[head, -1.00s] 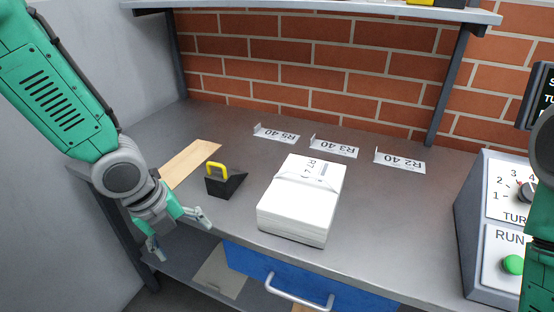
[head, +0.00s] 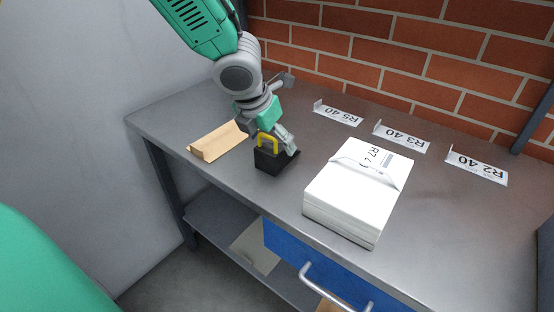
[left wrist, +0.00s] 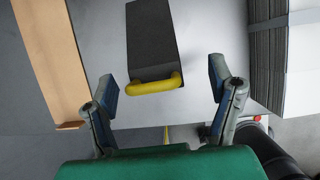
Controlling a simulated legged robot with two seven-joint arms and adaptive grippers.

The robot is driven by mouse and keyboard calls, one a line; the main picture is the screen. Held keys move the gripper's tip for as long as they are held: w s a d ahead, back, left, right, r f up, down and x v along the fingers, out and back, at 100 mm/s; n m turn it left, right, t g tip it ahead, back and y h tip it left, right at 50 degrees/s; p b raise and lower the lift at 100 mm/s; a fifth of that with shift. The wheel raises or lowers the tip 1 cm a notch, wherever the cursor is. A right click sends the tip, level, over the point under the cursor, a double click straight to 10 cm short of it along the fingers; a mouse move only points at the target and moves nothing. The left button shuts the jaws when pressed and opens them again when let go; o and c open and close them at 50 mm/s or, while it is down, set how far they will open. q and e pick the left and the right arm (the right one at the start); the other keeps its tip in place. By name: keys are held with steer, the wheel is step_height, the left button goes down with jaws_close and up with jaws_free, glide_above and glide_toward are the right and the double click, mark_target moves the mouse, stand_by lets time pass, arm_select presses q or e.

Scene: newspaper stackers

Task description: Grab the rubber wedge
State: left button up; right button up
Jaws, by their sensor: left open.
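The rubber wedge (head: 268,162) is black with a yellow handle and sits on the grey bench, left of the paper stack. In the left wrist view the wedge (left wrist: 150,40) lies ahead, with its yellow handle at the end nearest me. My left gripper (head: 278,138) is right at the wedge in the head view, partly covering it. In the left wrist view its two fingers (left wrist: 162,88) are spread wide, one on each side of the line to the handle, with nothing between them gripped. Contact with the wedge cannot be told. My right gripper is out of view.
A white paper stack (head: 340,215) stands close on the right of the wedge. A wooden board (head: 215,142) lies to its left. Label plates (head: 400,138) line the back by the brick wall. A blue drawer (head: 330,272) is under the bench's front edge.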

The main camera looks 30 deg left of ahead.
mark_target(272, 145)
arm_select(q)
steer(key=shift+w+a+f, duration=0.1)
steer(key=shift+a+f, duration=0.1)
steer(key=shift+f, duration=0.05)
steer(key=x, duration=0.1)
steer(key=b+x, duration=0.1)
steer(key=x, duration=0.1)
steer(key=b+x, duration=0.1)
steer(key=shift+w+a+f, duration=0.25)
steer(key=shift+w+a, duration=0.05)
steer(key=shift+w, duration=0.05)
steer(key=shift+w+d, duration=0.1)
steer(key=shift+d+r, duration=0.1)
steer(key=c, duration=1.6)
